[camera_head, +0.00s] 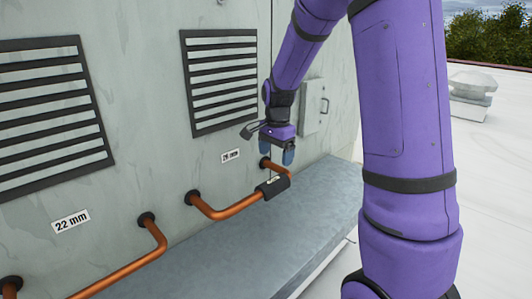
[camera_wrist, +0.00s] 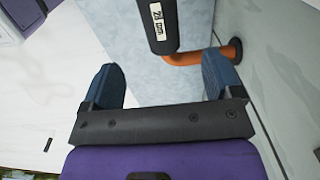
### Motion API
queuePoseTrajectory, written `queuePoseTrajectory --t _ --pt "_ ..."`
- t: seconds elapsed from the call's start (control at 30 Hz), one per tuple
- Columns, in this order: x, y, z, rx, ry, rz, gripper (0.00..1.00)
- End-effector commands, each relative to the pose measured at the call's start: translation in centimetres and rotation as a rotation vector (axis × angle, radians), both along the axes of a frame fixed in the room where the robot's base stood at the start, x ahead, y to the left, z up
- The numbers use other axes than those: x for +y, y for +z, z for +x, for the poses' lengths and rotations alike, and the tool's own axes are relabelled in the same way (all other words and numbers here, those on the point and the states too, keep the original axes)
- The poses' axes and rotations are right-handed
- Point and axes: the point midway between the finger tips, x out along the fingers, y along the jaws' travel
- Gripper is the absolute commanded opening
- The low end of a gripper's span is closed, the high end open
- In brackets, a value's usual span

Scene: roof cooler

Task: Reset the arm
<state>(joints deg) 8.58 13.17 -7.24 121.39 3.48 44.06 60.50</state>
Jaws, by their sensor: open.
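My gripper (camera_head: 279,150) is at the end of my purple arm, pointing down just above the copper pipe marked 28 mm. In the wrist view my gripper (camera_wrist: 162,88) is open, its two blue fingers wide apart with nothing between them. A black sleeve (camera_head: 274,187) with a small white label sits on the copper pipe (camera_head: 235,209) just below the fingers. The sleeve (camera_wrist: 161,28) also shows in the wrist view, ahead of the fingertips and apart from them. The pipe's end (camera_wrist: 185,58) shows near the right finger and enters a black wall collar.
The grey cooler wall (camera_head: 150,150) has louvred vents (camera_head: 219,80) and a small box (camera_head: 313,107). Another copper pipe (camera_head: 140,258) stands at the left by the 22 mm label (camera_head: 71,221). A grey ledge (camera_head: 315,210) runs below. The white roof (camera_head: 495,170) at right is open.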

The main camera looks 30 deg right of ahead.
Motion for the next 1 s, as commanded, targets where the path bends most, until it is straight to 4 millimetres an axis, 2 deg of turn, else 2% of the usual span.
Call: queuePoseTrajectory --t 0.27,0.43,0.7,1.0 --pt "0.1 0.2 -0.1 -0.003 0.006 0.000 0.85" --pt "1.4 2.6 -1.4 -0.040 0.101 -0.005 0.85" --pt "5.1 8.9 -6.8 -0.142 0.416 -0.040 0.85" --pt "8.6 13.6 -14.0 -0.246 0.775 -0.121 0.85"
